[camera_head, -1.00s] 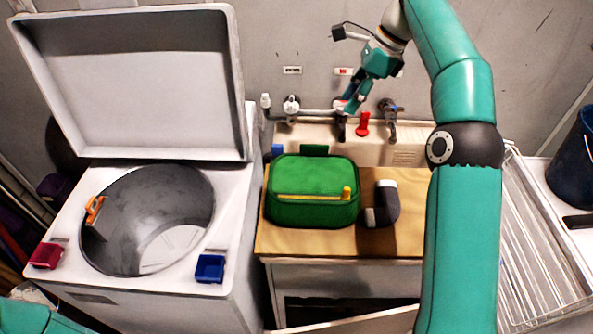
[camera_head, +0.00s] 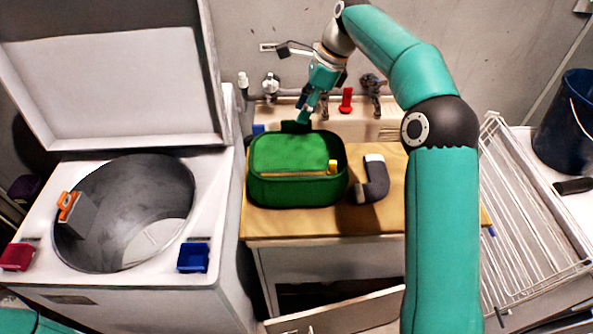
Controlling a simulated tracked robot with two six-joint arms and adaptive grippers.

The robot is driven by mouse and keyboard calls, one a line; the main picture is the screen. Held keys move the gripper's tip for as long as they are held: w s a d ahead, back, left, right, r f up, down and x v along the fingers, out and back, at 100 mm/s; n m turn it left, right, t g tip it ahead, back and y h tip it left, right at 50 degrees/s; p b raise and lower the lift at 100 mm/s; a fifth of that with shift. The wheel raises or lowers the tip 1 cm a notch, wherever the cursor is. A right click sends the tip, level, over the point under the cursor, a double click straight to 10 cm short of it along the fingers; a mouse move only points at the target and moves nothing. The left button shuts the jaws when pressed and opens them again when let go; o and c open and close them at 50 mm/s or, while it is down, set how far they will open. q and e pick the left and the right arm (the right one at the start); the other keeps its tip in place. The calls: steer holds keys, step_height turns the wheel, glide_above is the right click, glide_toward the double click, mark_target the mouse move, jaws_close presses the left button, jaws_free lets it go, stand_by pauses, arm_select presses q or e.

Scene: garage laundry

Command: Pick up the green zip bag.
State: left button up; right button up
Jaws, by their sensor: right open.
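The green zip bag (camera_head: 292,186) sits on the wooden counter top, with a yellow zip and yellow pull along its front and a dark green tab at its back edge. My right gripper (camera_head: 306,112) points down just above and behind the bag, close to the back tab. Its fingers are small and partly overlap the tab, so I cannot tell whether they touch it. It is open, and the bag rests on the counter. My left gripper is out of view.
A grey sock (camera_head: 373,182) with a white cuff lies right of the bag on the counter (camera_head: 300,223). The sink with taps (camera_head: 373,90) is behind. The open-lidded washer (camera_head: 222,185) stands left, and a wire rack (camera_head: 515,210) right.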

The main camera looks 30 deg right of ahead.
steer(key=x, duration=0.4)
steer(key=shift+a+f, duration=0.15)
steer(key=shift+w, duration=0.1)
jaws_close()
